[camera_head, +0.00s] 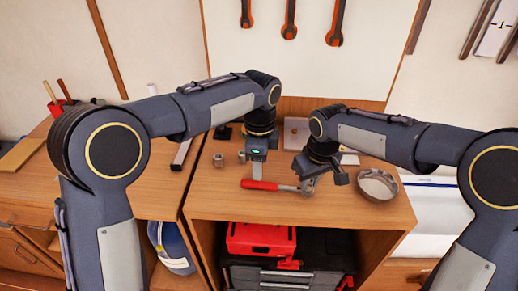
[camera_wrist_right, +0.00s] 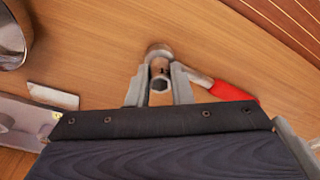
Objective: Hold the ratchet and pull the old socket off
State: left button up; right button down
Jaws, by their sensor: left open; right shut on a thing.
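The ratchet lies on the wooden bench with its red handle (camera_head: 260,185) to the left and its metal head to the right. The red handle also shows in the right wrist view (camera_wrist_right: 232,93). My right gripper (camera_wrist_right: 159,88) is shut on the socket (camera_wrist_right: 160,84) at the ratchet's head, with the socket's round opening facing the wrist camera. In the head view my right gripper (camera_head: 307,187) hides most of the head. My left gripper (camera_head: 257,173) is open and points down just behind the red handle; I cannot tell its height above the bench.
A round metal dish (camera_head: 378,186) stands at the right of the bench. Two small metal pieces (camera_head: 219,160) (camera_head: 241,157) stand left of my left gripper. A grey metal block (camera_wrist_right: 22,122) shows in the wrist view. The bench front left of the ratchet is clear.

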aim_at(259, 183)
pick_arm(q)
notch_tip(259, 183, down, 7)
jog(key=shift+r, duration=0.2)
grip_shut()
dwell(0.4)
